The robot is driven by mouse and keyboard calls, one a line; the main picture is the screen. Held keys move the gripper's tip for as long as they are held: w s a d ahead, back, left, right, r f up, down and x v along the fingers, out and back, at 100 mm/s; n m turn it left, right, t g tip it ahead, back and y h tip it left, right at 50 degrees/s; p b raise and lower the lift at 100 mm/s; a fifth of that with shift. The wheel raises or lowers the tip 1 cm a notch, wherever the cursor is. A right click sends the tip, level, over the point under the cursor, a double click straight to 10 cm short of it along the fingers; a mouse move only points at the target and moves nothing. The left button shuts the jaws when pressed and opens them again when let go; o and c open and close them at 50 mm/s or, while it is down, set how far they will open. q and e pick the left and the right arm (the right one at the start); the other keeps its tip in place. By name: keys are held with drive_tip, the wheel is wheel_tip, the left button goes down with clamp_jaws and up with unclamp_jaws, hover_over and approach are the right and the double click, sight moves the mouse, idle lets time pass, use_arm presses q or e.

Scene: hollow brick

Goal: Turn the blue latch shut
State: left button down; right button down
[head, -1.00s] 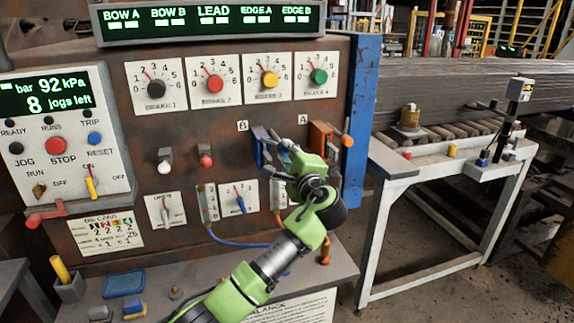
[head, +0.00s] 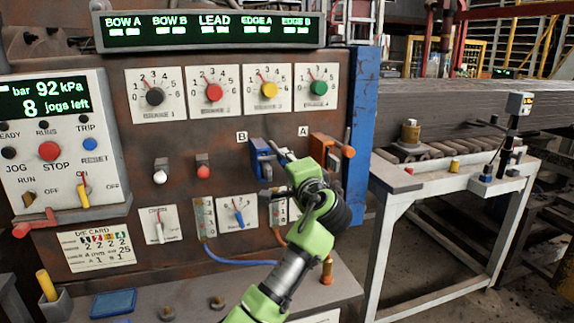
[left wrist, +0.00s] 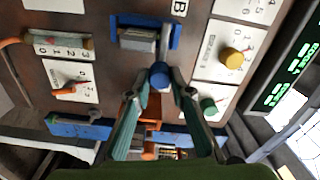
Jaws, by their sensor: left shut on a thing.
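The blue latch (head: 262,162) is on the rusty panel by the label B, left of the orange latch (head: 325,150) by the label A. My left gripper (head: 281,153) reaches it from the lower right. In the left wrist view the latch's blue bracket (left wrist: 118,32) and grey block (left wrist: 137,40) show at the top. A round blue knob (left wrist: 159,75) sits between the fingertips of my left gripper (left wrist: 161,82), which is shut on it. The arm hides part of the latch in the head view. My right gripper is not in view.
A row of dials (head: 212,91) is above the latches. Small switches and a control box (head: 62,140) are to the left. A blue post (head: 362,130) stands right of the orange latch. A ledge (head: 190,300) runs below. A white-legged table (head: 400,215) is at right.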

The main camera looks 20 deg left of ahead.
use_arm(q)
drive_tip(key=shift+f, duration=0.1)
drive_tip(key=c, duration=2.1)
unclamp_jaws()
drive_tip(key=shift+s, duration=0.1)
drive_tip(key=v, duration=1.2)
